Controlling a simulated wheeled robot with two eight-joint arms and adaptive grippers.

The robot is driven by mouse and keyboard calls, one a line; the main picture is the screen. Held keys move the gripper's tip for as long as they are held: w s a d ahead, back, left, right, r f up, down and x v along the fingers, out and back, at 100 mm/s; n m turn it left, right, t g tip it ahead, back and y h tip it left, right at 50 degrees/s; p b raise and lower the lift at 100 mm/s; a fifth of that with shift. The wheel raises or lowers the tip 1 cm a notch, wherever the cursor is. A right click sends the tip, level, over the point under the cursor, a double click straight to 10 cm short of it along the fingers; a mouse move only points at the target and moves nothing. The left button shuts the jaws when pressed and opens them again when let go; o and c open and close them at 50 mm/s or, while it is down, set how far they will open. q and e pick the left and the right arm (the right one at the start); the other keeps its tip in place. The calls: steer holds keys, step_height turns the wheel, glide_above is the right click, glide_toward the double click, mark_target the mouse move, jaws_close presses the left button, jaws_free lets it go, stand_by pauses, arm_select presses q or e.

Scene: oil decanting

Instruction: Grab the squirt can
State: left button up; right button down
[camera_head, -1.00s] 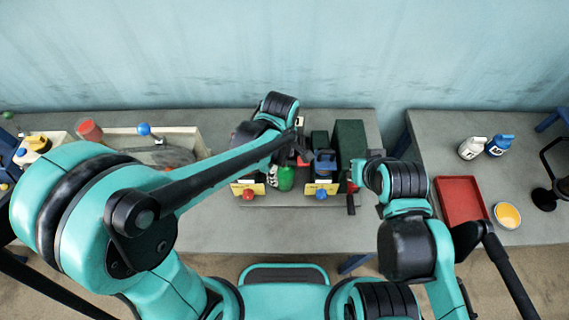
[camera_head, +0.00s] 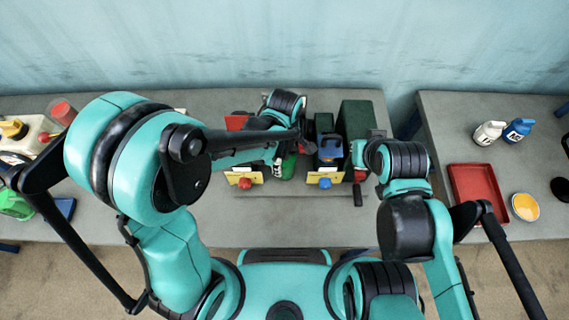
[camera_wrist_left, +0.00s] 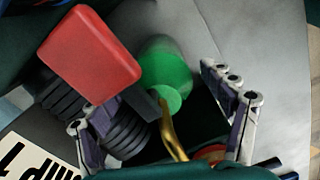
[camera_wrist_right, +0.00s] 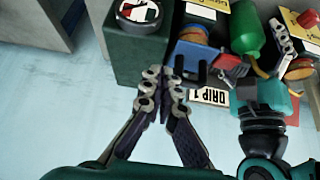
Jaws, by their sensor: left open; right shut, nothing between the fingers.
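The squirt can is a green can with a brass spout, seen end-on in the left wrist view (camera_wrist_left: 165,72). In the head view it is mostly hidden by my left arm, and only a little green (camera_head: 288,165) shows. My left gripper (camera_wrist_left: 165,112) is open, with its fingers on either side of the can's spout end; I cannot tell whether they touch it. In the right wrist view the green can (camera_wrist_right: 247,28) lies to the right of my right gripper (camera_wrist_right: 164,84). My right gripper is shut and empty, beside a dark green box.
The dark green box (camera_head: 362,115) stands right of a blue container (camera_head: 330,148). A red block (camera_wrist_left: 90,55) is close to my left gripper. Yellow labelled plates with a red knob (camera_head: 244,183) and blue knob (camera_head: 324,183) face me. A red tray (camera_head: 476,192) lies on the right table.

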arm_select(q)
steer(key=shift+f, duration=0.75)
steer(key=shift+r, duration=0.1)
steer(key=c, duration=1.6)
